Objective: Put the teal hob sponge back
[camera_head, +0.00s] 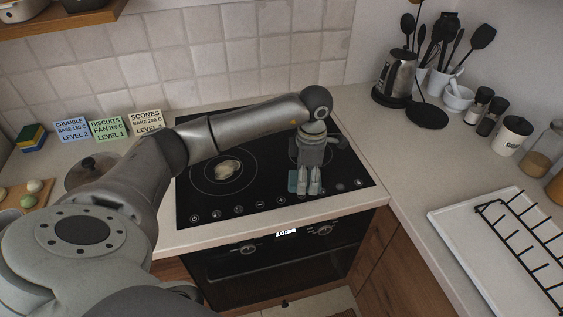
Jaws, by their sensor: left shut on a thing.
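The teal sponge (292,181) shows as a small teal patch at the left side of my left gripper (308,188), over the front right part of the black hob (262,200). My left gripper points down and is shut on the sponge. The fingers hide much of the sponge, and I cannot tell whether it touches the glass. My right gripper is not in view.
A pale smear (228,168) lies on the hob's left ring. Stacked coloured sponges (31,138) and label cards (107,130) stand at the back left, near a lidded pan (92,170). A kettle (394,77) and white rack tray (470,235) are on the right.

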